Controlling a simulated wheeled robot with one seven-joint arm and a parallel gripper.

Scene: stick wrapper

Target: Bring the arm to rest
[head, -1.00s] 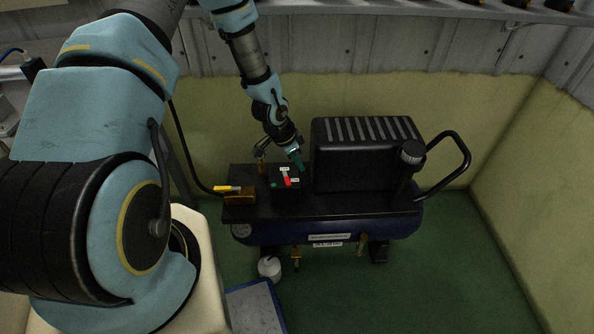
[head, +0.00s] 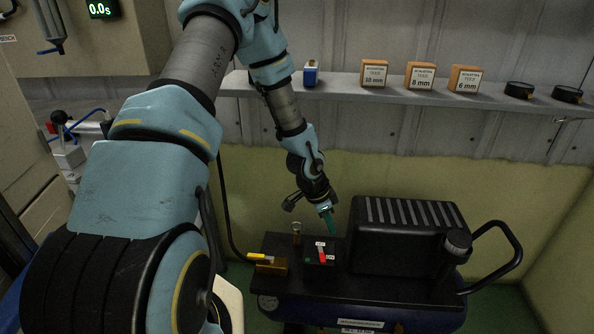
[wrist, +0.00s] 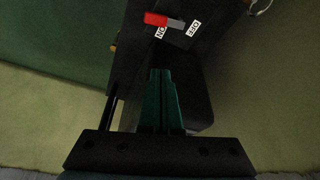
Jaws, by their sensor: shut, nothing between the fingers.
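My gripper (head: 329,220) hangs from my blue-and-grey arm above the left part of a black and dark blue compressor (head: 410,290). Its green fingers (wrist: 161,100) are closed together and hold nothing. Below the fingertips in the head view is a black switch box with a red lever (head: 321,254) and small white labels. The red lever also shows in the wrist view (wrist: 156,19), beyond the fingertips, beside labels reading ON and OFF. The fingers look apart from the lever.
A brass block with a yellow handle (head: 268,261) sits left of the switch box. The compressor's black ribbed housing (head: 405,235) and bent handle (head: 515,245) stand to the right. A wall shelf (head: 425,95) above carries orange boxes and black discs. Open space lies between shelf and compressor.

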